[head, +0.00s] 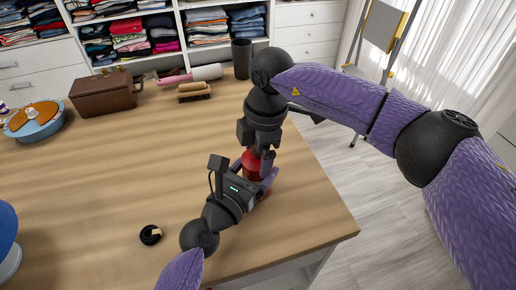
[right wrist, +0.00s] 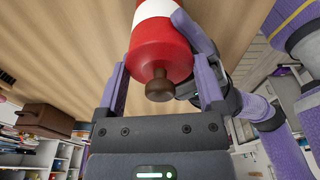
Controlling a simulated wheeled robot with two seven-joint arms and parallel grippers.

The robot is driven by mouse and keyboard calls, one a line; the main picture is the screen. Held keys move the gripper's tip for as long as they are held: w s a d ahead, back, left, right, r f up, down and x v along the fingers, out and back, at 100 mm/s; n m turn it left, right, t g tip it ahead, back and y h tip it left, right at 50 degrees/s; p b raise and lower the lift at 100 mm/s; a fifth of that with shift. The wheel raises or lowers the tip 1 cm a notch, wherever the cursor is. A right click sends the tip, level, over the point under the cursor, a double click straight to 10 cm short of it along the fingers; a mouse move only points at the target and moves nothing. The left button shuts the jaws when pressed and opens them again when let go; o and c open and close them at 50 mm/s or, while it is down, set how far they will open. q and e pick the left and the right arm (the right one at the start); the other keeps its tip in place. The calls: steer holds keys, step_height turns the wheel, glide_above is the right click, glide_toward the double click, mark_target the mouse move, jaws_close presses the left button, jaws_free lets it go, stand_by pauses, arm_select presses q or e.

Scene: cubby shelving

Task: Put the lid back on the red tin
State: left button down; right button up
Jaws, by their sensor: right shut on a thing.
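The red tin (head: 251,162) stands near the table's right side, mostly hidden by both grippers. In the right wrist view a red body with a white band (right wrist: 156,9) ends in a red rounded part with a brown knob (right wrist: 159,87), which looks like the lid. My right gripper (head: 260,153) comes from above. Its fingers (right wrist: 160,80) are shut on this knobbed red part, the knob facing its palm. My left gripper (head: 254,171) reaches in from the front, its fingers either side of the tin; their grip is unclear. Whether lid and tin are fully seated is hidden.
A small black ring-shaped thing (head: 150,235) lies near the front. A brown case (head: 104,95), a blue-and-orange round thing (head: 35,119), a brush (head: 194,92), a pink-and-white roller (head: 190,75) and a dark cup (head: 241,58) stand further back. The table's left middle is clear.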

steer(key=o, duration=0.9)
steer(key=r, duration=0.4)
steer(key=d+r, duration=0.1)
steer(key=r, duration=0.7)
steer(key=shift+w+d, duration=0.2)
steer(key=shift+w, duration=0.05)
arm_select(q)
jaws_free()
steer(key=v, duration=1)
arm_select(e)
steer(key=shift+f, duration=0.25)
